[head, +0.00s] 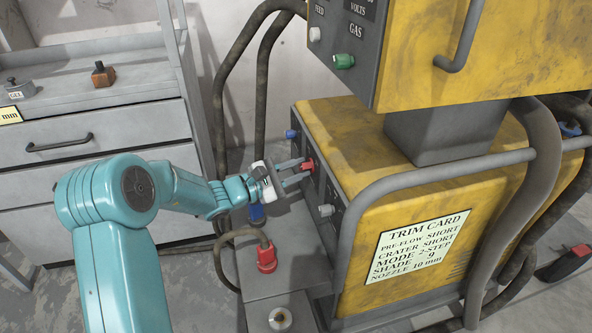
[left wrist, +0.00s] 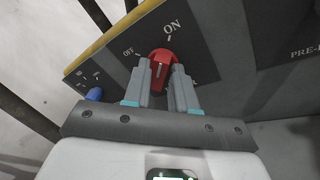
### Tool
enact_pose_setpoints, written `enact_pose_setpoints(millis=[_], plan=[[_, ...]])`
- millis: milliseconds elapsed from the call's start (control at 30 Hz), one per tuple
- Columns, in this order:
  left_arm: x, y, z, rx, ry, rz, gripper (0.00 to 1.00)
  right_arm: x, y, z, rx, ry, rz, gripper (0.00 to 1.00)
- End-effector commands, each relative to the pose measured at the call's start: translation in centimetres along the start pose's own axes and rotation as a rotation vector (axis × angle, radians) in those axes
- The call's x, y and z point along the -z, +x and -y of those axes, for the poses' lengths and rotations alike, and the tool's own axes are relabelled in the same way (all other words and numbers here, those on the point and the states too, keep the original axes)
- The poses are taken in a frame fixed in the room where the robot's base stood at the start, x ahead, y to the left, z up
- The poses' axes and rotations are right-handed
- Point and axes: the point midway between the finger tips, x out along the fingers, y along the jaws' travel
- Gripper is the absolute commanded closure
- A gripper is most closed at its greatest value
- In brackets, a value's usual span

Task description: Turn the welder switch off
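The welder switch is a red knob (head: 308,164) on the dark front panel of the yellow welder (head: 350,150). In the left wrist view the knob (left wrist: 162,66) lies between the OFF label, at its upper left, and the ON label, above it. I cannot tell which label it points to. My left gripper (head: 305,170) is at the knob with its fingers apart. In the left wrist view its two fingertips (left wrist: 160,75) lie on either side of the knob, and they partly hide its sides. Whether they touch it is unclear. My right gripper is not in view.
A blue knob (head: 291,134) and a grey knob (head: 326,210) sit on the same panel. A red cable plug (head: 266,256) stands below. A grey tube rail (head: 440,170) wraps the welder, and a yellow upper unit (head: 420,50) overhangs it. Drawers (head: 95,130) stand at left.

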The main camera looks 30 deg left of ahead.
Motion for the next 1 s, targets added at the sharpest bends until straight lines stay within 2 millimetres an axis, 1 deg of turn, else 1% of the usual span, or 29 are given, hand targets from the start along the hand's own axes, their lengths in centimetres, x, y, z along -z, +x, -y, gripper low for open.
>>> enact_pose_setpoints(millis=[33, 67, 267, 467, 667, 1000], plan=[[0.0, 0.0, 0.0, 0.0, 0.0, 0.0, 0.92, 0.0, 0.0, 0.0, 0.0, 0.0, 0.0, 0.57], [0.0, 0.0, 0.0, 0.0, 0.0, 0.0, 1.0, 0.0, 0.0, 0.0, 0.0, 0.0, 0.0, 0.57], [0.0, 0.0, 0.0, 0.001, -0.003, -0.001, 1.0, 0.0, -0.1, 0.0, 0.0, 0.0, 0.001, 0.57], [-0.2, -0.1, -0.2, 0.009, -0.044, -0.009, 1.0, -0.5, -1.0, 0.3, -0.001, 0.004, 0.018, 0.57], [-0.5, -0.1, -0.5, 0.032, -0.158, -0.033, 1.0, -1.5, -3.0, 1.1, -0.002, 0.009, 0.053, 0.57], [-0.7, 0.0, -0.8, 0.091, -0.459, -0.095, 1.0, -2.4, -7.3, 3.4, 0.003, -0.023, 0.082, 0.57]])
